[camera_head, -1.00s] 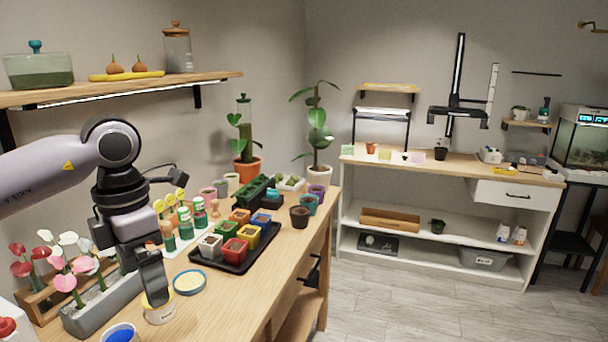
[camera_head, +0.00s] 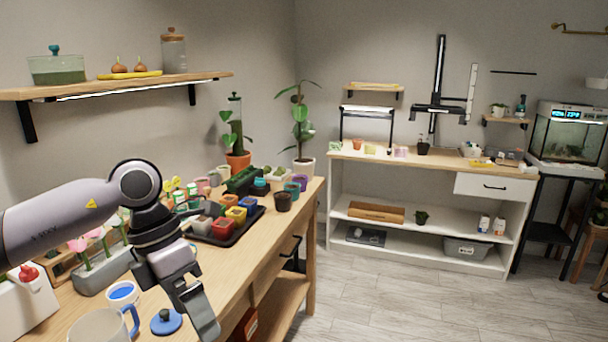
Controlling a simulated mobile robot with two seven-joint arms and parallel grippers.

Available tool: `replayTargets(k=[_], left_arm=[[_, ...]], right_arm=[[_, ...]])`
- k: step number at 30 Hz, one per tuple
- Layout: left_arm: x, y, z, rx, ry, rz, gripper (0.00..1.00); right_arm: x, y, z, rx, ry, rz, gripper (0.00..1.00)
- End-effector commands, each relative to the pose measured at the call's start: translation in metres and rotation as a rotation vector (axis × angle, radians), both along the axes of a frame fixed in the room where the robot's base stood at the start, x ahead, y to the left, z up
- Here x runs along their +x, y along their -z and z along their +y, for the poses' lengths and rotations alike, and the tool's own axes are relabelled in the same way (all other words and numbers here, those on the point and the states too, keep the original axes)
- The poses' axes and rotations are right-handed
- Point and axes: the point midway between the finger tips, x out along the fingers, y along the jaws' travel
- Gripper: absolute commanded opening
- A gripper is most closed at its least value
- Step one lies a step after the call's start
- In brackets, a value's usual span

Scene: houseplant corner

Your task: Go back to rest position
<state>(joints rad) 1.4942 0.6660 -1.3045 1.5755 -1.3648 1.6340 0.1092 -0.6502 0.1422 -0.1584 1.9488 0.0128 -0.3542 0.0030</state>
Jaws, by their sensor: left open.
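My left gripper (camera_head: 199,310) is in the camera_head view at the lower left, above the near part of the wooden workbench. It is open, its dark fingers point down, and I see nothing between them. Below and left of it on the bench are a blue knobbed lid (camera_head: 166,321) and a mug with a blue handle (camera_head: 104,325). My left arm comes in from the left edge and hides part of the bench's back. My right gripper is not in view.
A black tray of coloured pots (camera_head: 222,239) stands farther back on the bench (camera_head: 262,248). A grey planter with flowers (camera_head: 104,274) and a white container with a red top (camera_head: 27,300) stand left. A white shelf unit (camera_head: 432,172) is at the back. The floor (camera_head: 400,300) is clear.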

Motion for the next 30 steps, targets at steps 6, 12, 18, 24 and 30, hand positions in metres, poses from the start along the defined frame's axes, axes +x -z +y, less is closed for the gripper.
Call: replayTargets(k=[6, 12, 18, 24, 30], left_arm=[[-0.04, 0.034, -0.086, -0.384, 0.03, 0.17, 0.98], [-0.071, 0.032, -0.147, -0.765, -0.052, 0.353, 0.98], [-0.079, 0.018, -0.178, -1.12, -0.244, 0.548, 0.98], [-0.063, 0.013, -0.178, -1.422, -0.541, 0.74, 0.98], [-0.035, 0.036, -0.151, -1.649, -0.933, 0.921, 0.98]], right_arm=[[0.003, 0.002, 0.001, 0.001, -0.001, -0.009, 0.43], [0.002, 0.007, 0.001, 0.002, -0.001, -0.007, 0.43], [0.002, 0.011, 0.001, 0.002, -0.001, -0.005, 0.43], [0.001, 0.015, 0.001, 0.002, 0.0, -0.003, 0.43], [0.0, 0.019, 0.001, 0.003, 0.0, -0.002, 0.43]])
